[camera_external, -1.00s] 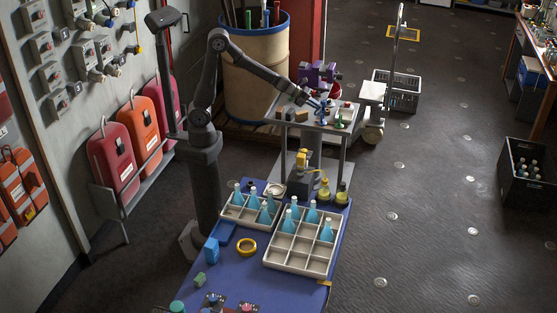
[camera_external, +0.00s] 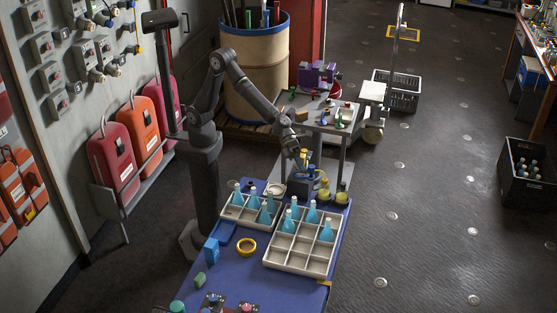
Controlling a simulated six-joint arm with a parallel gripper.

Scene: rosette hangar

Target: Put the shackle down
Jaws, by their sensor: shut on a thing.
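White compartment trays (camera_external: 296,262) with blue flasks stand on the blue table (camera_external: 262,284). Yellow-topped bottles (camera_external: 341,193) stand right of the device. A raised stand (camera_external: 335,129) with small parts is behind.

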